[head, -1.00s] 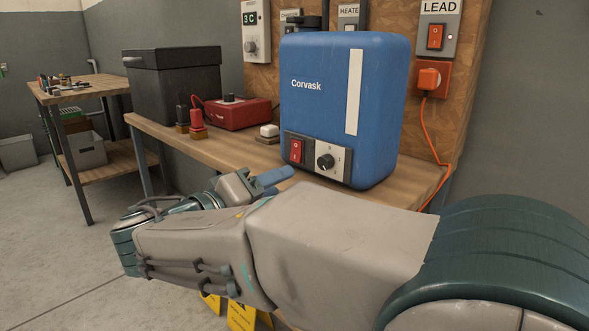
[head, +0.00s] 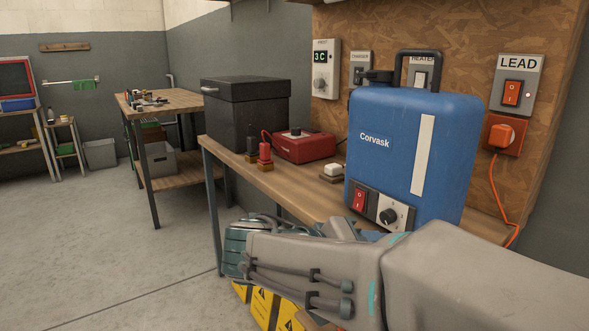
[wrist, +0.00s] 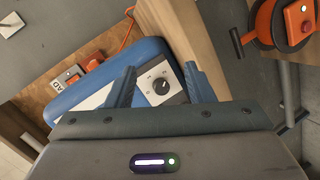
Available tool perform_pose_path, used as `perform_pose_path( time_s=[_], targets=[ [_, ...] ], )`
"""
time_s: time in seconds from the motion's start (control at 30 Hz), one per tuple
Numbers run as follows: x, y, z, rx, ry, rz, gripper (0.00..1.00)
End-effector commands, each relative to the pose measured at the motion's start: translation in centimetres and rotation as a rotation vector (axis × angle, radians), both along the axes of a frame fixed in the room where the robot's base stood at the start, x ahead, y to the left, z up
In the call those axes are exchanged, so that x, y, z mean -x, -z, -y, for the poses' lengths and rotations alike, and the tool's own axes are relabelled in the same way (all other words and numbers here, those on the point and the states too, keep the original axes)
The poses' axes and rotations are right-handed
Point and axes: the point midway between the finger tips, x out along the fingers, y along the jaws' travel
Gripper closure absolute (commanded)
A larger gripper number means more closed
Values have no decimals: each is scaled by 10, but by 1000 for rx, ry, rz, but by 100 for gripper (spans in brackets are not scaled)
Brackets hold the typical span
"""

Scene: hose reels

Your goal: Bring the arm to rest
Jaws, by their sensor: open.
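My arm (head: 330,265) stretches across the lower part of the head view, in front of the bench. My gripper (wrist: 160,85) is open in the wrist view, its two blue-grey fingers apart with nothing held between them. Behind the fingers is the blue Corvask unit (head: 410,150), with a red switch and a dial on its lower front; it also shows in the wrist view (wrist: 142,52). I cannot tell the exact gap between the fingertips and the unit. In the head view the fingers are mostly hidden by my arm.
The wooden bench (head: 290,192) also holds a black box (head: 245,112) and a red charger (head: 303,146). Yellow warning boxes (head: 265,308) stand below my arm. An orange hose reel (wrist: 283,22) is at upper right in the wrist view. Open floor lies left.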

Motion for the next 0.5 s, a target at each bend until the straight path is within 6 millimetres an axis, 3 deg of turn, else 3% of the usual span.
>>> perform_pose_path(
  time_s=[0.03, 0.2, 0.5],
  targets=[
    [7, -17, 11, -39, 17, -51, 52],
    [31, -20, 35, -200, 44, -219, 52],
    [74, -37, 49, -534, 42, -392, 52]
  ],
)
